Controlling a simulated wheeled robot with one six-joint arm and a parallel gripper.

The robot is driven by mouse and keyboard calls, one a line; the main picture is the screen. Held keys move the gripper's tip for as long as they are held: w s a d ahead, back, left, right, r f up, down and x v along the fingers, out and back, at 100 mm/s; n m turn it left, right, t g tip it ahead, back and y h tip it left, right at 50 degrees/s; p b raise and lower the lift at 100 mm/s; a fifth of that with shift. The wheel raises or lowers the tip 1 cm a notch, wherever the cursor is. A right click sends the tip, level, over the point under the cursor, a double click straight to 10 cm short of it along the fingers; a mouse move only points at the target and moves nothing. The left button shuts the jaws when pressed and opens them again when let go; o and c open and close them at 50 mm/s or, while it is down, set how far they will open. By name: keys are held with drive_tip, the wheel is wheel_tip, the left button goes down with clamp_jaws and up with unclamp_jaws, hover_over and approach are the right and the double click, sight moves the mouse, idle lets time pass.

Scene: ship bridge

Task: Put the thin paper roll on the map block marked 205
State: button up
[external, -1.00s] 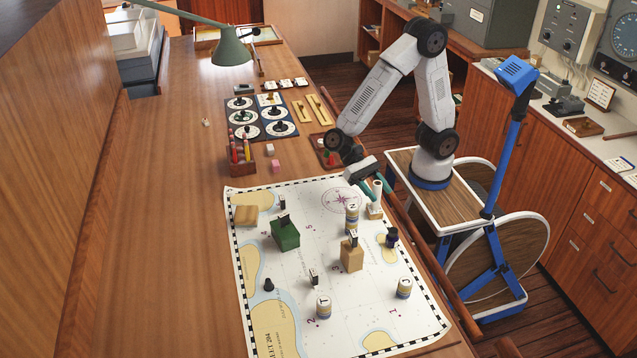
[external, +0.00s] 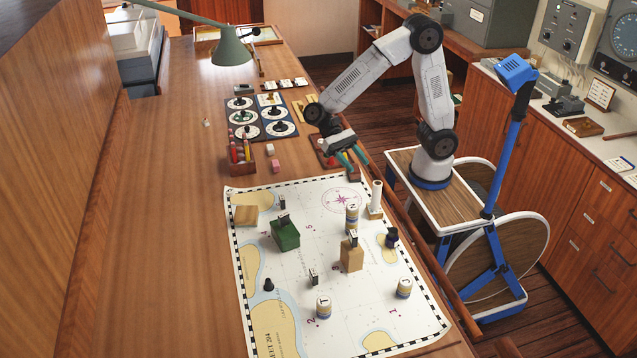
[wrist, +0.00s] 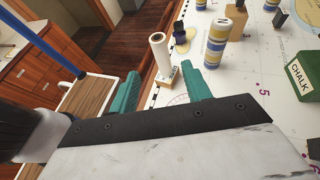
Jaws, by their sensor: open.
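The thin white paper roll (external: 377,193) stands upright on a small wooden block (external: 375,213) at the chart's right edge. In the wrist view the roll (wrist: 159,52) stands on the light wooden block (wrist: 168,76), which has a dark marking on its face too small to read. The roll seems to rest on the block's top. My gripper (external: 358,168) is open and empty, up and left of the roll and apart from it. In the wrist view the roll and block show beyond the gap between my teal fingers (wrist: 160,78).
The chart (external: 310,245) holds striped cylinders (external: 352,219), a green chalk box (external: 285,234), a tan block (external: 351,256) and a dark bottle (external: 392,238) near the roll. A red pen holder (external: 240,160) and dial panels (external: 260,117) lie farther back.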

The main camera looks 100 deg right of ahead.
drive_tip(key=shift+d+r, duration=0.1)
drive_tip(key=shift+d, duration=0.05)
drive_tip(key=s+d+n+t+h, duration=0.3)
drive_tip(key=s+d+n+h, duration=0.3)
drive_tip(key=s, duration=0.4)
drive_tip(key=s+d+n+t+h, duration=0.3)
drive_tip(key=s+d+n+h, duration=0.3)
drive_tip(key=s+d, duration=0.3)
drive_tip(key=shift+s+r+n+h, duration=0.3)
drive_tip(key=shift+s+r+n, duration=0.05)
drive_tip(key=shift+s+n, duration=0.4)
